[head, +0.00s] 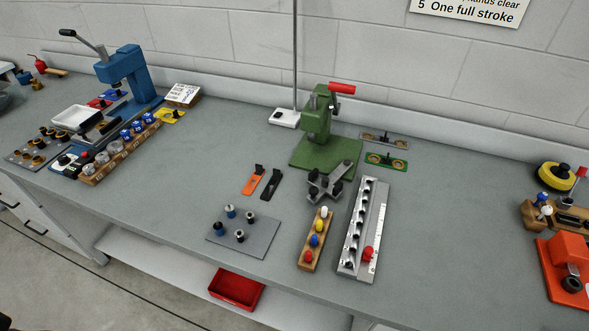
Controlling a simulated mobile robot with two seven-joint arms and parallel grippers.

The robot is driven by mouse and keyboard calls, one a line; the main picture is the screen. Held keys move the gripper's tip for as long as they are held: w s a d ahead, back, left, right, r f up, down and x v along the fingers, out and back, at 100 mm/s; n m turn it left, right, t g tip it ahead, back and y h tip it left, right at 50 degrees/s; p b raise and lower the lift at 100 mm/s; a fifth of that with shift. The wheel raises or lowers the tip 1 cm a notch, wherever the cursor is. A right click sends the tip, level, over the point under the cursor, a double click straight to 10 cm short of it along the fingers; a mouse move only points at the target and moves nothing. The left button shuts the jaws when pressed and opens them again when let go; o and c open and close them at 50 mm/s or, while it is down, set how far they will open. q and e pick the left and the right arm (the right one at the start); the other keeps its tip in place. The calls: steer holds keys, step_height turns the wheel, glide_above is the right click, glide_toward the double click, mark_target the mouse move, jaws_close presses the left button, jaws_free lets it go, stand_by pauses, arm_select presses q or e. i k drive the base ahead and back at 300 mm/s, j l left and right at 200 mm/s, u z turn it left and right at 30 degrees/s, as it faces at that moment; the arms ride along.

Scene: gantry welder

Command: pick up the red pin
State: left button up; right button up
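Two small red-headed pieces could be the red pin; I cannot tell which. One red pin (308,257) is at the near end of a narrow wooden block (304,264), in a row with white, yellow and blue ones. The other red knob (368,253) sits at the near right of a long grey metal rail (377,208) with a row of dark holes. Neither of my grippers is in view.
A green press (318,121) with a red handle stands behind the block. A grey plate (260,241) with several small pegs lies to the left. Orange and black tags (253,181) lie behind it. A blue press (132,78) stands far left. The bench front is clear.

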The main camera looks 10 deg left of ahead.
mark_target(308, 256)
steer(key=j+z, duration=0.4)
steer(key=j, duration=0.2)
steer(key=i+l+u, duration=0.3)
steer(key=l+u, duration=0.15)
steer(key=k, duration=0.35)
steer(key=i+j+z, duration=0.1)
steer(key=j+z, duration=1)
steer(key=j, duration=0.2)
steer(key=k, duration=0.05)
